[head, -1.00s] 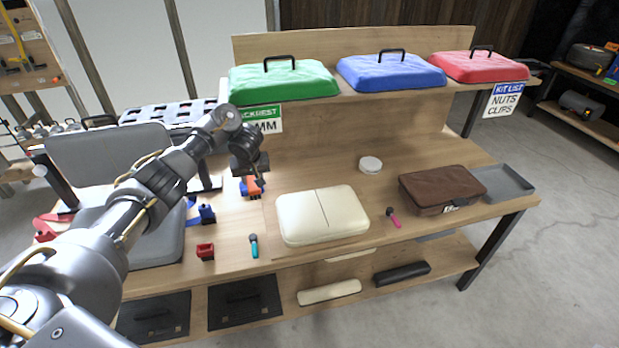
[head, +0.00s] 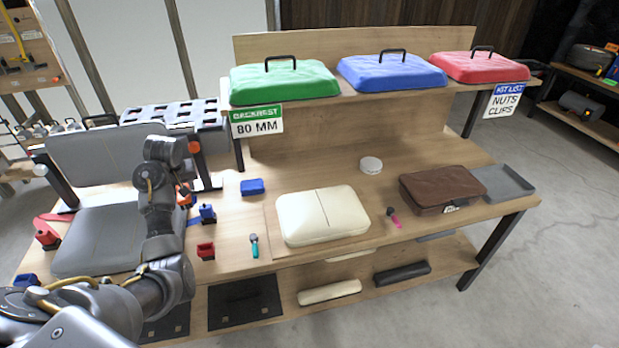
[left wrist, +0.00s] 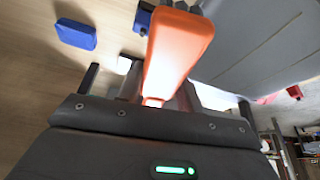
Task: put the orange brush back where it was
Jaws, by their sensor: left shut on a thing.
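The orange brush (left wrist: 178,52) is in my left gripper (left wrist: 165,96), which is shut on it, in the left wrist view. Its orange block fills the upper middle of that view; the rest of it is hidden by the gripper. In the head view my left arm is over the right edge of the grey seat cushion (head: 110,240), and the gripper is mostly hidden behind the arm. Only small orange patches show there. A blue block (head: 252,186) lies on the bench to the right of the gripper; it also shows in the left wrist view (left wrist: 76,34). My right gripper is out of view.
A blue clamp (head: 207,214) and a red clamp (head: 205,250) stand on the bench near the arm. A teal-handled tool (head: 254,246) and cream cushion (head: 322,216) lie to the right. A grey backrest (head: 105,153) stands behind the seat cushion. The bench around the blue block is clear.

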